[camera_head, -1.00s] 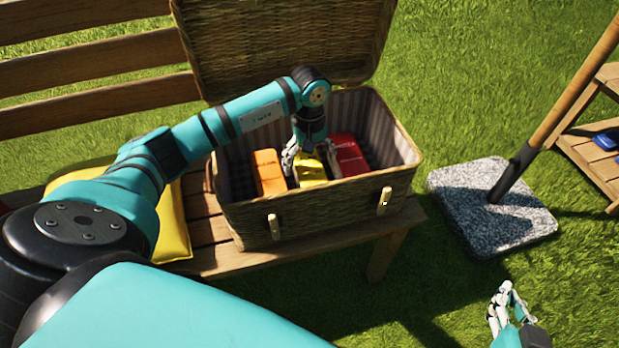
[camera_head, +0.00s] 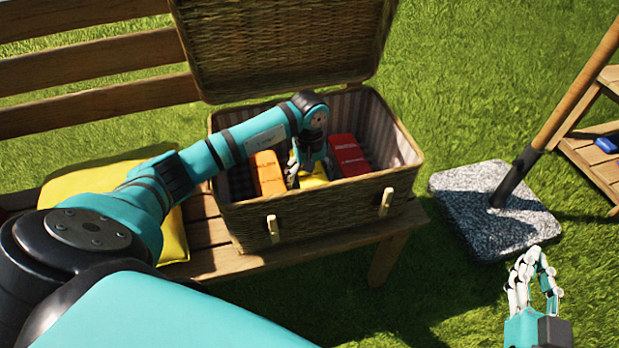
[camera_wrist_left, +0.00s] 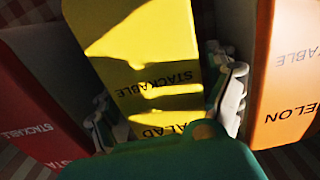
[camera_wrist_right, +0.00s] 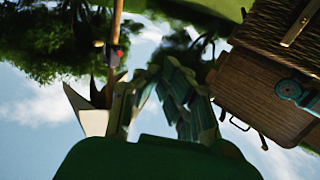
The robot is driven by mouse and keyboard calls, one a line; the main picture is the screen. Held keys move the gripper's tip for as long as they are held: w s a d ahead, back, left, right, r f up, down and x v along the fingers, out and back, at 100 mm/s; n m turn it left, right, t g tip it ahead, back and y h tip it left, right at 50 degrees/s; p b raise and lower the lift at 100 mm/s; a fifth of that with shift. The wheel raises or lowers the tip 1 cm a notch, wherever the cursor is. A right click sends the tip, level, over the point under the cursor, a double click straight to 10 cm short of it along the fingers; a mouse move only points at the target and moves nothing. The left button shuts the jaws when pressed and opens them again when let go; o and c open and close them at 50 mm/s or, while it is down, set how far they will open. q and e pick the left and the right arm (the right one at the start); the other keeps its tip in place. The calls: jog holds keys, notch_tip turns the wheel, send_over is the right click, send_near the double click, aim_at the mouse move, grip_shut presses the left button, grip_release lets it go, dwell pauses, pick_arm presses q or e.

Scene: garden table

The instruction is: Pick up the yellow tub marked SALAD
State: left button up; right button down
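The yellow tub (camera_head: 314,181) marked SALAD stands in the wicker basket (camera_head: 300,222), between an orange tub and a red one. In the left wrist view the yellow tub (camera_wrist_left: 150,50) fills the middle, with the words STACKABLE and SALAD partly shaded. My left gripper (camera_head: 306,172) is down inside the basket, its fingers (camera_wrist_left: 170,112) on either side of the yellow tub. A small gap seems to show on the orange tub's side; contact on the other side is unclear. My right gripper (camera_head: 535,275) is open and empty over the grass.
The orange tub (camera_head: 268,173), marked MELON, and the red tub (camera_head: 348,156) stand close on either side. The basket's lid (camera_head: 285,50) is raised behind. The basket sits on a wooden bench (camera_head: 215,262) beside a yellow cushion (camera_head: 100,180). A stone parasol base (camera_head: 460,190) stands right.

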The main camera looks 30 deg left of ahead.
pick_arm(q)
jog(key=shift+r, duration=0.1)
jog(key=c, duration=1.4)
jog(key=shift+o, duration=0.2)
